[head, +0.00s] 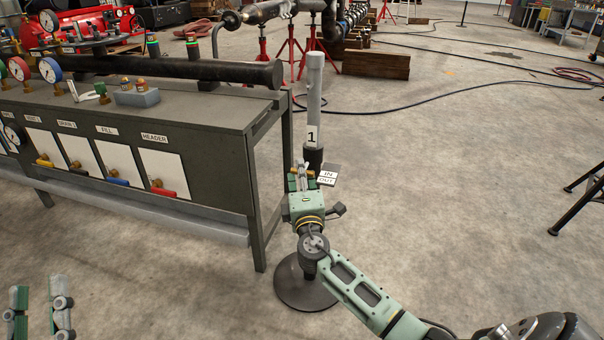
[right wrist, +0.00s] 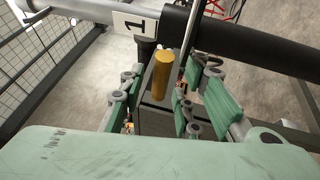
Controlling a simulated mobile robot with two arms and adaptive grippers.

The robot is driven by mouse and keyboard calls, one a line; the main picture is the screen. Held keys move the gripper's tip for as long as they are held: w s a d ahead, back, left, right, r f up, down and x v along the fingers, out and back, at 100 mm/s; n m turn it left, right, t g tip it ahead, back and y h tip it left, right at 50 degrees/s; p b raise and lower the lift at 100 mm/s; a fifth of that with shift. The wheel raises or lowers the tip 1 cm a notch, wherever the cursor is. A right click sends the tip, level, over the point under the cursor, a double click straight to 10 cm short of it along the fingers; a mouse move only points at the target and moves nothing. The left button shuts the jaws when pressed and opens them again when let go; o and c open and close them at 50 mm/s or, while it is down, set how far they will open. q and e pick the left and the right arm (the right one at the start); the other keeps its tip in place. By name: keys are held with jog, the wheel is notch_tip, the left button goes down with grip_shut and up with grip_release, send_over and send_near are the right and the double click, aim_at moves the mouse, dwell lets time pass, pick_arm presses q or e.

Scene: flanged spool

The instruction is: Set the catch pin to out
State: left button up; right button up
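The stand is an upright grey post (head: 315,88) with a "1" label and a dark collar (head: 314,157). An IN/OUT plate (head: 328,176) sits beside the collar, IN above OUT. My right gripper (head: 301,177) is at the collar, just left of the plate, and hides part of the stand. In the right wrist view a yellow catch pin (right wrist: 161,76) stands out from the dark part, between the spread fingers (right wrist: 158,108). Gaps show on both sides, so the gripper looks open. Whether the pin is in or out is unclear. My left gripper (head: 40,312) is open and empty at bottom left.
A dark bench (head: 215,150) with valves, gauges and a black pipe (head: 180,69) stands close on the left of the post. The stand's round base (head: 305,285) is on the floor under my right arm. Open concrete floor lies to the right.

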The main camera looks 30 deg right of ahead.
jog(key=shift+d, duration=0.1)
jog(key=v, duration=1.2)
dwell(0.4)
